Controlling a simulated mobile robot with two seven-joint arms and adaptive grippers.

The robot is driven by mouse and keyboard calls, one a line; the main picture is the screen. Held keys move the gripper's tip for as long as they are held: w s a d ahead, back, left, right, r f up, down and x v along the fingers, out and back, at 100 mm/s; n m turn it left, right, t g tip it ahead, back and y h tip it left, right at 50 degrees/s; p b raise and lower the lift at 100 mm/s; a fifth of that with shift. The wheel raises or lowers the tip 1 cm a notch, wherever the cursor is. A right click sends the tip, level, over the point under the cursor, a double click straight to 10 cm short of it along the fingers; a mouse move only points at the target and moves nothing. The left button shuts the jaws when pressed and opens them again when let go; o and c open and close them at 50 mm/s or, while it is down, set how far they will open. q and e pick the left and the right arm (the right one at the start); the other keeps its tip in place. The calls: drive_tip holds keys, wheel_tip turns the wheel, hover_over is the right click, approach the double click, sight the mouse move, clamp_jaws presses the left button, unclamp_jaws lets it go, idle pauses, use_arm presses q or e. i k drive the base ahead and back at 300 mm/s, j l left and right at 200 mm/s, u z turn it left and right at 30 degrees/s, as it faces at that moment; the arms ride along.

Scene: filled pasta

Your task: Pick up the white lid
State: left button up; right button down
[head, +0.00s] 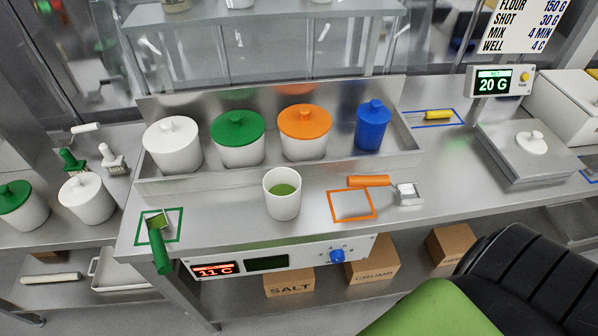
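Another white lid (171,129) with a knob sits on the white pot (176,156) at the left end of the steel trough. A third white lid (81,184) covers a white pot (92,208) on the lower left counter. An open white cup (283,204) with green contents stands at the middle of the counter. Neither of my grippers shows in the head view.
A green-handled scoop (159,243) lies at the counter's left front edge. An orange-handled scraper (385,187) lies right of the cup. Counter between scraper and scale is clear.

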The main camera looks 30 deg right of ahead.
sight(533, 143)
drive_tip(key=l+z, duration=0.1)
drive_tip(key=z, duration=2.45)
drive_tip(key=j+u, duration=0.1)
drive_tip(key=u, duration=1.65)
drive_tip(key=k+l, duration=0.1)
drive_tip(key=l, duration=2.35)
drive_tip(key=k+z, duration=0.05)
drive_tip(key=k, duration=0.05)
